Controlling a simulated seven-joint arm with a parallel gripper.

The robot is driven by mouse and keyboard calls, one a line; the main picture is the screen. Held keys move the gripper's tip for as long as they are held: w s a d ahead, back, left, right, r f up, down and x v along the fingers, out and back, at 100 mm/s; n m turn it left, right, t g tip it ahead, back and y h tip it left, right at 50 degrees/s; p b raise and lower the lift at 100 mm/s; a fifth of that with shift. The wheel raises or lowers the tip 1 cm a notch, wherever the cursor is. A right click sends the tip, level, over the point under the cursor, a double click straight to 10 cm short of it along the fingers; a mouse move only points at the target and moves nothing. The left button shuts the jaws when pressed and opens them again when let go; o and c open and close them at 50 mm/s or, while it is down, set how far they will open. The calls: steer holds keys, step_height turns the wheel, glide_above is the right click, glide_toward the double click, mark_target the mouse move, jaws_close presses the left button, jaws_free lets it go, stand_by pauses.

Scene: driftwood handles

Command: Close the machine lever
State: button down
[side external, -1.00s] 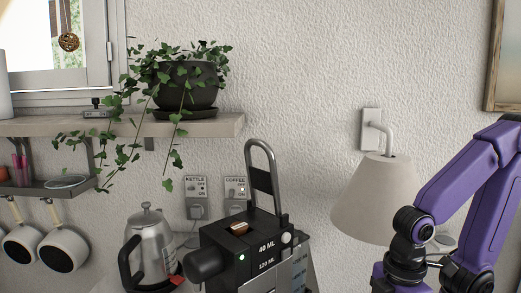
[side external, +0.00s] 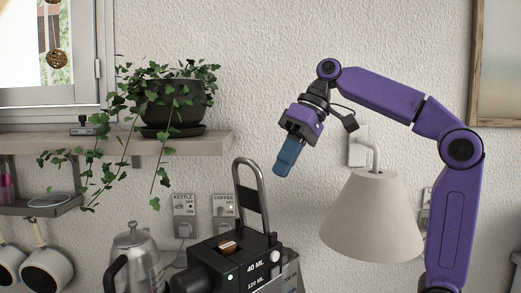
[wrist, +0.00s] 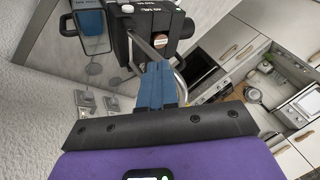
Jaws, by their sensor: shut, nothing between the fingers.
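The black coffee machine (side external: 210,268) stands at the bottom centre of the side view, with "40 ML" and "120 ML" on its side. Its lever (side external: 265,195), a metal loop with a black crosspiece, stands raised and nearly upright. My gripper (side external: 283,171) is shut and empty, its blue fingers pointing down, above and to the right of the lever and apart from it in the picture. In the wrist view the blue fingers (wrist: 156,84) are together, and they partly hide the lever's metal loop (wrist: 150,52). The machine (wrist: 160,22) shows beyond them, upper centre.
A beige lamp (side external: 372,215) hangs from the wall, below my forearm. A metal kettle (side external: 136,255) stands left of the machine. A potted ivy (side external: 172,105) sits on the wall shelf (side external: 205,143) at the upper left. Bare wall lies between shelf and gripper.

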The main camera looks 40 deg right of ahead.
steer(key=w+d+r+m+t, duration=0.2)
steer(key=d+r, duration=0.5)
steer(key=r, duration=0.3)
steer(key=w+a+f, duration=0.3)
steer(key=a+f, duration=0.5)
steer(key=shift+w+a, duration=0.15)
steer(key=shift+w, duration=0.05)
steer(key=shift+a, duration=0.1)
stand_by(0.4)
